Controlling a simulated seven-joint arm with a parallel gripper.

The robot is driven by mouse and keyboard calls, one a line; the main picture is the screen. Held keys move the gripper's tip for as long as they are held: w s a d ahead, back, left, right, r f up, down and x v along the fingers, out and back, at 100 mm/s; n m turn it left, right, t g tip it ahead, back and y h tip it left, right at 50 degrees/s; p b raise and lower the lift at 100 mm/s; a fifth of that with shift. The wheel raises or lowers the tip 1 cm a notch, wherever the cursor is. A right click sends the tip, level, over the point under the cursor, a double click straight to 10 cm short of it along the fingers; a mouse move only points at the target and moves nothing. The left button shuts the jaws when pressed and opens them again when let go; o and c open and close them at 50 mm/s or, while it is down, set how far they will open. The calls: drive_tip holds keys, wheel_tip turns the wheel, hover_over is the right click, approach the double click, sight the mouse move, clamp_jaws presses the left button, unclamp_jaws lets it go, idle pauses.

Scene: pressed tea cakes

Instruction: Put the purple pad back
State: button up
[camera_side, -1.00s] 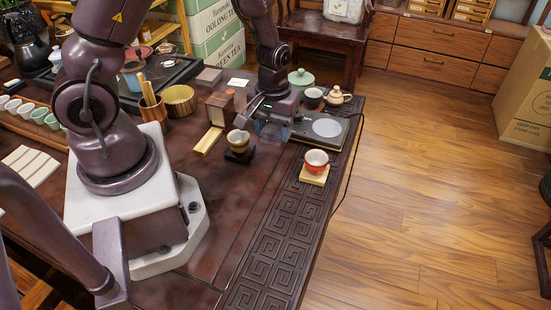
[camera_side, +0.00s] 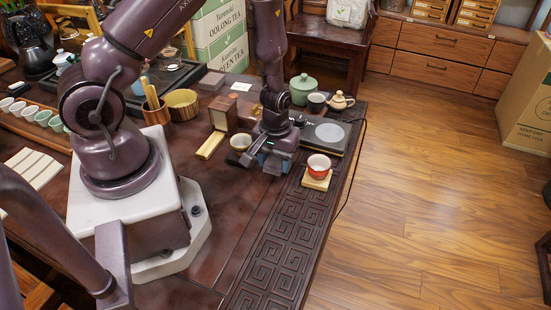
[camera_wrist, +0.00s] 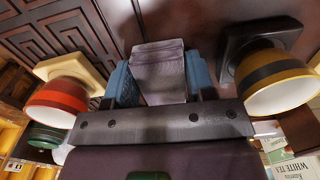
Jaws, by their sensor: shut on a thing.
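My gripper (camera_side: 275,160) is low over the dark table, between two cups. In the wrist view the blue fingers of my gripper (camera_wrist: 160,80) are shut on the purple pad (camera_wrist: 160,68), a greyish-purple block. In the side view the pad is mostly hidden by the fingers. I cannot tell whether it touches the table. A red cup (camera_side: 319,162) stands on a pale yellow pad (camera_side: 316,181) to the gripper's right.
Behind the gripper are a scale (camera_side: 326,136), a green lidded pot (camera_side: 302,88), a dark cup (camera_side: 317,102) and a small teapot (camera_side: 340,101). An open wooden box (camera_side: 223,113) and a yellow strip (camera_side: 211,145) lie left. The carved table strip (camera_side: 275,235) in front is clear.

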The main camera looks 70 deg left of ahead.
drive_tip(key=o, duration=0.9)
drive_tip(key=shift+f, duration=0.1)
wheel_tip(320, 180, up, 12)
wheel_tip(320, 180, up, 12)
drive_tip(key=m+t, duration=0.2)
drive_tip(key=m, duration=0.2)
hover_over(276, 160)
drive_tip(key=s+d, duration=0.1)
drive_tip(key=d, duration=0.3)
drive_tip(key=s+d+r+m+t, duration=0.2)
drive_tip(key=s+r+m, duration=0.3)
drive_tip(key=s+r, duration=0.4)
drive_tip(key=shift+r+t, duration=0.8)
drive_tip(key=shift+r, duration=0.1)
drive_tip(key=shift+s, duration=0.1)
